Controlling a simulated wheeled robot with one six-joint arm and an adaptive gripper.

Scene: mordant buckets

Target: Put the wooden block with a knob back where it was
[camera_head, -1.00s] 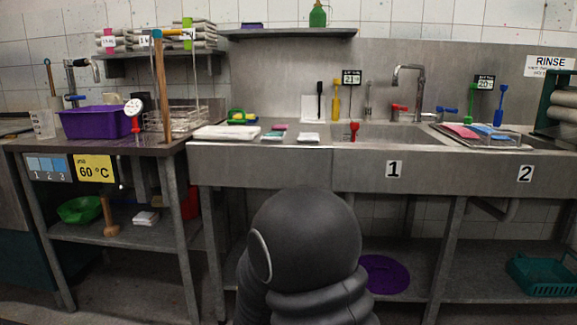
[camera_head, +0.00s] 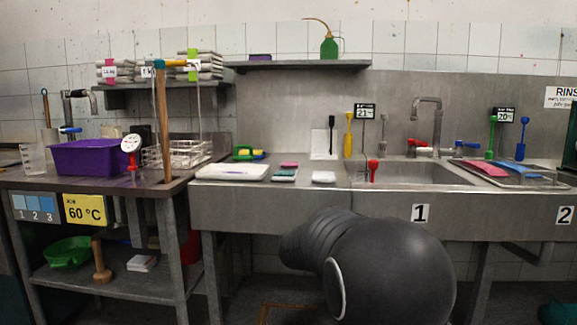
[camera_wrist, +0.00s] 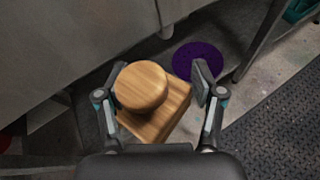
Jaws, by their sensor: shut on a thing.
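In the wrist view my gripper (camera_wrist: 160,98) is shut on the wooden block with a knob (camera_wrist: 168,118). The block is square and light brown, with its round knob (camera_wrist: 142,86) facing the camera. The fingers stand on either side of it, and it is held over the floor in front of a steel unit. In the head view only my dark arm shows; the gripper and block are hidden or out of frame.
A purple round mat (camera_wrist: 198,62) lies beyond the block. A dark textured floor mat (camera_wrist: 275,130) is at right. The head view shows a steel sink bench (camera_head: 300,208), a purple tub (camera_head: 88,158) on the left table, and a wooden pestle-like tool (camera_head: 101,262) on its lower shelf.

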